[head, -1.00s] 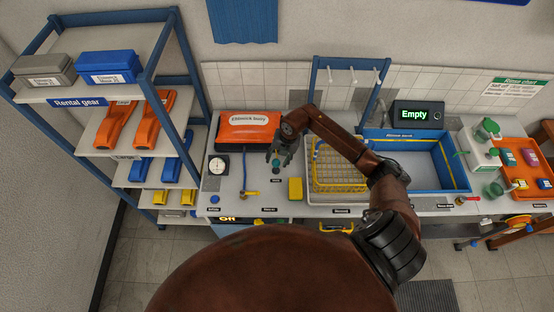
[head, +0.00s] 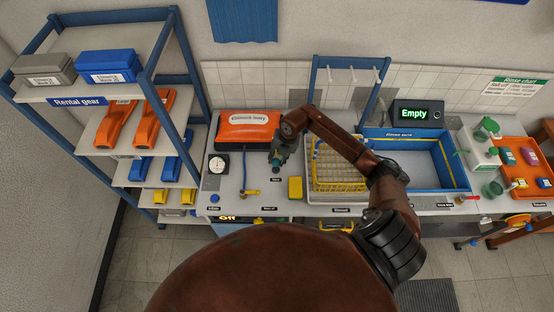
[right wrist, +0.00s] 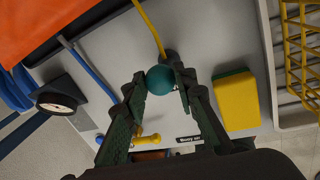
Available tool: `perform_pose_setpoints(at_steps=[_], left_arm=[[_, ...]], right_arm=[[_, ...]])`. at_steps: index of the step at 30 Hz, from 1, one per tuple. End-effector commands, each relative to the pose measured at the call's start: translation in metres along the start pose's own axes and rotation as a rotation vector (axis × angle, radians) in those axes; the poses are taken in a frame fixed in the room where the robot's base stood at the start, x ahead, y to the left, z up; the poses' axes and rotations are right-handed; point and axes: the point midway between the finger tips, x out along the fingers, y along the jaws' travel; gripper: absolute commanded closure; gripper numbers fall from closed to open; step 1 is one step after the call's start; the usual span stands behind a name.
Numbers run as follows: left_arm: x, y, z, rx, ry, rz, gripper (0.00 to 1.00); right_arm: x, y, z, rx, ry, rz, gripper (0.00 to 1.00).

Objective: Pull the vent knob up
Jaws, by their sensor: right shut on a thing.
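The vent knob is a teal round knob (right wrist: 160,79) between my fingertips in the right wrist view. My right gripper (right wrist: 161,84) is shut on it, one finger on each side. In the head view my right gripper (head: 278,160) is over the bench in front of the orange bag and mostly hides the knob. My left gripper is not in view.
A gauge (head: 218,164) and a blue hose stand left of the gripper. A yellow sponge (head: 295,187) and a yellow wire basket (head: 340,176) are to its right. The orange bag (head: 247,131) lies behind. A yellow lever (right wrist: 148,140) is close by.

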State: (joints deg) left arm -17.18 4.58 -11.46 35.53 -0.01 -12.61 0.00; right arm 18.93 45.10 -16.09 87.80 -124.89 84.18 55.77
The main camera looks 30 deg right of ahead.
Motion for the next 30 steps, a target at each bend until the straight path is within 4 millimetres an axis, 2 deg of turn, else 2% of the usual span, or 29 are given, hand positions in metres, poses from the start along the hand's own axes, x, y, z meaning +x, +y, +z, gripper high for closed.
perform_pose_setpoints(at_steps=[9, 17, 25, 26, 30], left_arm=[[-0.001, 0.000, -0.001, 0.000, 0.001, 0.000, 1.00], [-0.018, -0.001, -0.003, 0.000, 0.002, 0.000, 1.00], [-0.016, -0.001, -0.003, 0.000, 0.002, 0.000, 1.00], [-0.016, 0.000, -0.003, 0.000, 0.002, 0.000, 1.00], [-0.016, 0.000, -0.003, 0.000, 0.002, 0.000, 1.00]], right_arm=[[-0.001, -0.001, 0.000, 0.000, 0.000, -0.002, 1.00], [-0.033, 0.006, 0.001, -0.001, -0.002, -0.003, 1.00], [-0.033, 0.007, 0.001, 0.000, 0.000, 0.000, 1.00], [-0.033, 0.007, 0.001, 0.000, 0.000, 0.001, 0.73], [-0.033, 0.007, 0.001, 0.000, 0.000, 0.000, 0.64]])
